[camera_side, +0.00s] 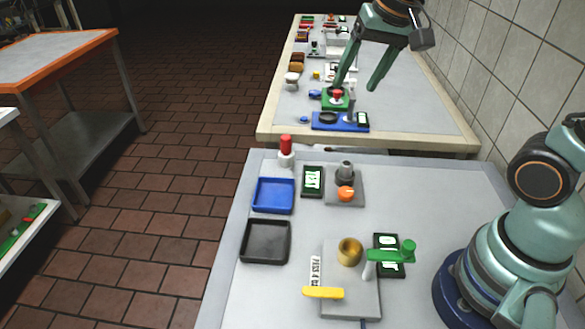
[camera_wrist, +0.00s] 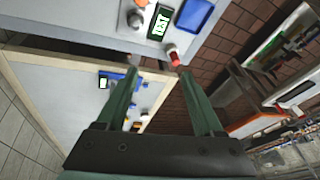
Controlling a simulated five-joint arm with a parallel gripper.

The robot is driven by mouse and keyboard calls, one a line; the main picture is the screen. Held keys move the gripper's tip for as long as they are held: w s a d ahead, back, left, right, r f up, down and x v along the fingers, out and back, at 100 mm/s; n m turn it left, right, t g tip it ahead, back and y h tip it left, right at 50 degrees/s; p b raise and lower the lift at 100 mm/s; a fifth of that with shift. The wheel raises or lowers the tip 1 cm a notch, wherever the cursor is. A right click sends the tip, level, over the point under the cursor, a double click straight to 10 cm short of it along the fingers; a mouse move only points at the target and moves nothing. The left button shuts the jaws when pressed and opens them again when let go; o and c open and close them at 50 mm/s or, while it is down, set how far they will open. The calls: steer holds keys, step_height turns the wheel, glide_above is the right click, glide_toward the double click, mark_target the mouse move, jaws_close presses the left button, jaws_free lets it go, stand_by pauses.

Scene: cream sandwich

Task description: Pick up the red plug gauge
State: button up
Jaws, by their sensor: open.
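The red plug gauge (camera_side: 286,145) stands upright at the far left corner of the near bench, its red top above a pale lower part. It also shows in the wrist view (camera_wrist: 173,56), just beyond the tip of the right finger. My gripper (camera_side: 356,88) hangs open over the far bench in the side view, above and to the right of the gauge and apart from it. In the wrist view my gripper (camera_wrist: 159,73) has its fingers wide apart with nothing between them.
On the near bench are a blue tray (camera_side: 273,209), a black tray (camera_side: 246,241), a TEST display (camera_side: 312,181), an orange-knobbed device (camera_side: 346,193) and a fixture with a green handle (camera_side: 405,250). A tiled wall stands right.

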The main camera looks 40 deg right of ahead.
steer(key=w+f+m+g, duration=0.2)
steer(key=w+f+m, duration=0.1)
steer(key=w+m, duration=0.7)
steer(key=m+g, duration=0.2)
steer(key=m, duration=0.6)
glide_above(286, 137)
step_height(286, 137, down, 8)
step_height(286, 137, down, 12)
steer(key=shift+r, duration=0.1)
jaws_close()
